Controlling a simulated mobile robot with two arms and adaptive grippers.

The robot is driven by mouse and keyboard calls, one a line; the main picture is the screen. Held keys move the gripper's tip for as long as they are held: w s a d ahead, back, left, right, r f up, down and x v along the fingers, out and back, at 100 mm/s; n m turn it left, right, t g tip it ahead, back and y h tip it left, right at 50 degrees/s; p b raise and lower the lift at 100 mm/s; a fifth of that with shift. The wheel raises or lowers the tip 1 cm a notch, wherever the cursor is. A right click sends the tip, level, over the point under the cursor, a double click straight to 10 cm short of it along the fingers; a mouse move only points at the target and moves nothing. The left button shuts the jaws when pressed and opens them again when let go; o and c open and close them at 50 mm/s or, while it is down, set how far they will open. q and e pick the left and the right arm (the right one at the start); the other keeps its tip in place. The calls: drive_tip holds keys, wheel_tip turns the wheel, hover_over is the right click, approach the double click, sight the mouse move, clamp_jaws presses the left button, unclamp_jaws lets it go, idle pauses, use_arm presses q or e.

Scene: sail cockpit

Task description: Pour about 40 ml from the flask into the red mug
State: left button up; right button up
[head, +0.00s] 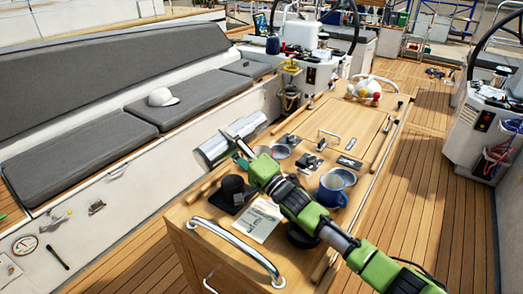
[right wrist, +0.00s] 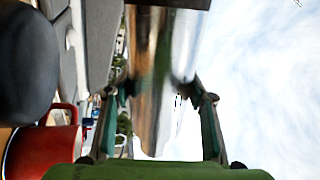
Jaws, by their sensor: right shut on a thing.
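My right gripper (head: 241,158) is shut on the steel flask (head: 215,149), a shiny cylinder held above the left side of the cockpit table, lying close to horizontal in the head view. In the right wrist view the flask (right wrist: 158,60) fills the space between the two fingers. The red mug (right wrist: 42,152) shows at the lower left of the right wrist view, cut off by the frame and partly behind my gripper. I cannot make it out in the head view. No liquid stream is visible. My left gripper is not in view.
A cushioned bench (head: 90,165) runs along the left.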

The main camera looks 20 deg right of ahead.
drive_tip(key=shift+a+r+m, duration=0.1)
drive_tip(key=shift+r+m, duration=0.1)
drive_tip(key=shift+m, duration=0.1)
drive_tip(key=shift+f+m+h, duration=0.3)
drive_tip(key=shift+f+m, duration=0.1)
drive_tip(key=shift+m, duration=0.2)
drive_tip(key=shift+f+m, duration=0.2)
drive_tip(key=shift+m, duration=0.3)
drive_tip(key=shift+d+r+m+t+h, duration=0.2)
drive_tip(key=shift+m+t+h, duration=0.15)
drive_tip(key=shift+m, duration=0.35)
drive_tip(key=shift+a+f, duration=0.1)
drive_tip(key=shift+a, duration=0.1)
drive_tip(key=shift+a+n, duration=0.4)
drive_tip(key=shift+a, duration=0.15)
drive_tip(key=shift+s+a, duration=0.1)
drive_tip(key=shift+s+a+m, duration=0.15)
drive_tip(key=shift+a+m, duration=0.1)
drive_tip(key=shift+m, duration=0.15)
